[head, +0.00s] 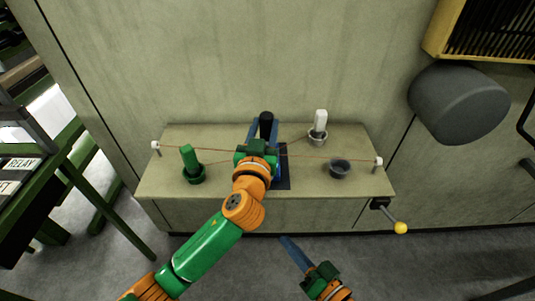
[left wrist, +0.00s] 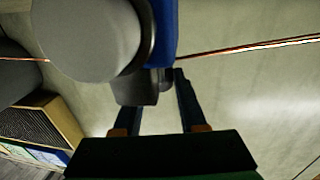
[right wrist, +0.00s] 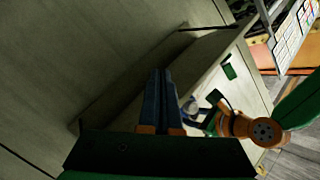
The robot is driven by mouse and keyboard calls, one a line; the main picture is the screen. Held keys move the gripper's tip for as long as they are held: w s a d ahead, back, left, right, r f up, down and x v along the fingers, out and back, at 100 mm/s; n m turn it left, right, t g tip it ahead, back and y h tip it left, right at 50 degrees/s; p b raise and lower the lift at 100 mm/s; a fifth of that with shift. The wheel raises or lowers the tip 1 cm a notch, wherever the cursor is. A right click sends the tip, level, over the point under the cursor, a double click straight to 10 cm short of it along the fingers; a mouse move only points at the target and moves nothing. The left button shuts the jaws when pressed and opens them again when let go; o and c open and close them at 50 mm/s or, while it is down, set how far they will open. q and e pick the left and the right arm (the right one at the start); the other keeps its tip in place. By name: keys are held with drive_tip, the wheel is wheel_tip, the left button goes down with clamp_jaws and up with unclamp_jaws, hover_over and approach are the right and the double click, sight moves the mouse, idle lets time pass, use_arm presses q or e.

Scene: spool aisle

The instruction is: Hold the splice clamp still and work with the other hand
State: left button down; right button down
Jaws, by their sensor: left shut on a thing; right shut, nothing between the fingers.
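The splice clamp stands at the middle of the bench; its black top (head: 266,119) shows beyond my left gripper (head: 263,134). In the left wrist view, a grey rounded part (left wrist: 95,40) and a blue part (left wrist: 163,35) show at the fingers. My left gripper (left wrist: 157,100) is shut on the clamp, whose lower part my arm hides in the head view. A thin copper-coloured wire (head: 330,157) runs across the bench through the clamp's area. My right gripper (head: 287,241) is shut and empty in front of the bench; its fingers (right wrist: 165,100) lie together in the right wrist view.
A green-handled tool (head: 189,157) stands in a green cup at left. A white-handled tool (head: 320,121) stands in a grey cup. A dark cup (head: 340,169) sits at right. A yellow-knobbed lever (head: 400,228) juts from the bench front (head: 320,212). A green rack (head: 60,170) stands left.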

drive_tip(key=s+a+r+t+y, duration=0.1)
drive_tip(key=s+a+r+y, duration=0.15)
drive_tip(key=r, duration=0.35)
drive_tip(key=s+a+r+y, duration=0.1)
drive_tip(key=a+r+y, duration=0.15)
drive_tip(key=r, duration=0.35)
drive_tip(key=shift+m, duration=0.5)
drive_tip(key=w, duration=0.6)
drive_tip(key=w+d, duration=0.1)
drive_tip(key=w, duration=0.2)
drive_tip(key=shift+r, duration=0.35)
drive_tip(key=shift+w, duration=0.1)
drive_tip(key=shift+w+a, duration=0.1)
drive_tip(key=shift+w, duration=0.25)
drive_tip(key=shift+w, duration=0.75)
idle(0.6)
drive_tip(key=shift+s, duration=1.2)
